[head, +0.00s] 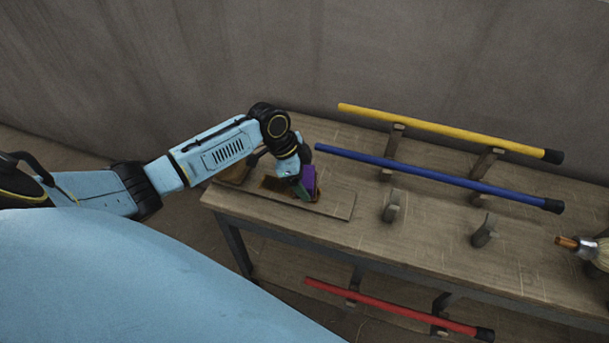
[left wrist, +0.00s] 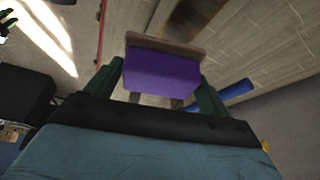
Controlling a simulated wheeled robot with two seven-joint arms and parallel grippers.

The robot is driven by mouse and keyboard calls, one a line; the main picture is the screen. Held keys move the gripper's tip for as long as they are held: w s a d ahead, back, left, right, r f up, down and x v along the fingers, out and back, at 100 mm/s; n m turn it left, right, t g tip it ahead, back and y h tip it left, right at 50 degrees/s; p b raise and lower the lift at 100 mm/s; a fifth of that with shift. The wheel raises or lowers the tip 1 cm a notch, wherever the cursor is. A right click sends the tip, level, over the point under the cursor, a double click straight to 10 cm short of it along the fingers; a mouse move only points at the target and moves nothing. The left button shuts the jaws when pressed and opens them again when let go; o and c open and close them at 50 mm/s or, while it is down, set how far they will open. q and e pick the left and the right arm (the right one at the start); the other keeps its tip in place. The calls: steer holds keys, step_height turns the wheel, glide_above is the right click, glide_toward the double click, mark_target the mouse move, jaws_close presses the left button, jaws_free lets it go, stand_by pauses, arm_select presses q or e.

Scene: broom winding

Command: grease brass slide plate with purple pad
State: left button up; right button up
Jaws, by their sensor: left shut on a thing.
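My left gripper (head: 306,187) is shut on the purple pad (head: 309,176) at the left end of the workbench. In the left wrist view the purple pad (left wrist: 160,73) sits between the two green fingers of the left gripper (left wrist: 158,84), with a brown backing along its far edge. The brass slide plate (head: 275,184) shows as a dark brown-gold strip on a wooden board, beside and partly behind the gripper. The plate also shows in the left wrist view (left wrist: 196,18), beyond the pad. I cannot tell whether the pad touches it. My right gripper is not clearly seen.
Yellow (head: 440,128), blue (head: 430,176) and red (head: 390,306) poles rest on supports to the right, the red one lower in front. A wooden board (head: 339,206) lies under the plate. A brush head (head: 601,256) is at the right edge. A wall stands behind the workbench (head: 400,240).

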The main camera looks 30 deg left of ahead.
arm_select(q)
steer(key=shift+r+p, duration=0.65)
steer(key=shift+r, duration=0.4)
